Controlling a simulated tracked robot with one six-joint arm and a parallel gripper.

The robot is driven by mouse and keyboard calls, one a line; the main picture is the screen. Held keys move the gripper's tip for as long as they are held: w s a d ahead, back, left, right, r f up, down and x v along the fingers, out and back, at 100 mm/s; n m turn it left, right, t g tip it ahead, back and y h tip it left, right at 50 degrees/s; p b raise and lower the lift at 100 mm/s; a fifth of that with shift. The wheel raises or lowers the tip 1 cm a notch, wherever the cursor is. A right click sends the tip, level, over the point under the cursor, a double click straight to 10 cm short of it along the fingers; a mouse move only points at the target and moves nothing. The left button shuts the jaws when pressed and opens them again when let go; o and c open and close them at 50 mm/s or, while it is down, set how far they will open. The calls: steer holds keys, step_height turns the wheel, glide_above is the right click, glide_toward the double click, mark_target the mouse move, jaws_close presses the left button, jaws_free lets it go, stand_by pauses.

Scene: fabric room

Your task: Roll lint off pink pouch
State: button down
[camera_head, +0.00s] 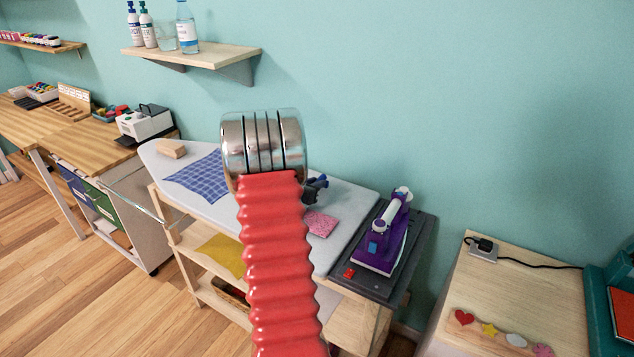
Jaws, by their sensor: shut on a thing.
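The pink pouch (320,224) lies flat on the light grey ironing board (342,197), just right of my red arm. My arm's metal end stands in front of the board and hides its middle. A small dark blue part of my gripper (316,187) shows past the arm, above and close to the pouch in the picture. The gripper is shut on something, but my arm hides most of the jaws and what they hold. I cannot tell whether it touches the pouch. No lint roller can be clearly made out.
A blue checked cloth (203,177) and a wooden block (171,149) lie on the board's left part. A purple iron (383,240) stands on a dark pad at the right. A yellow cloth (222,256) lies on the shelf below. A wooden cabinet (505,290) stands at right.

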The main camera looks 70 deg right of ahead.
steer(key=shift+f, duration=0.2)
stand_by(0.5)
steer(key=shift+s+a, duration=0.1)
steer(key=shift+s, duration=0.15)
steer(key=shift+s+a, duration=0.15)
steer(key=shift+s, duration=0.75)
steer(key=shift+s+a, duration=0.2)
steer(key=shift+s, duration=1.5)
steer(key=shift+s+a, duration=0.25)
steer(key=shift+s, duration=1.4)
steer(key=shift+s+a, duration=0.2)
steer(key=shift+s, duration=1.5)
steer(key=shift+r, duration=0.2)
steer(key=shift+w, duration=0.15)
steer(key=shift+w+d, duration=0.15)
steer(key=shift+w, duration=0.95)
steer(key=shift+w+d, duration=0.2)
steer(key=shift+w, duration=0.85)
steer(key=shift+w+d, duration=0.15)
steer(key=shift+w, duration=0.95)
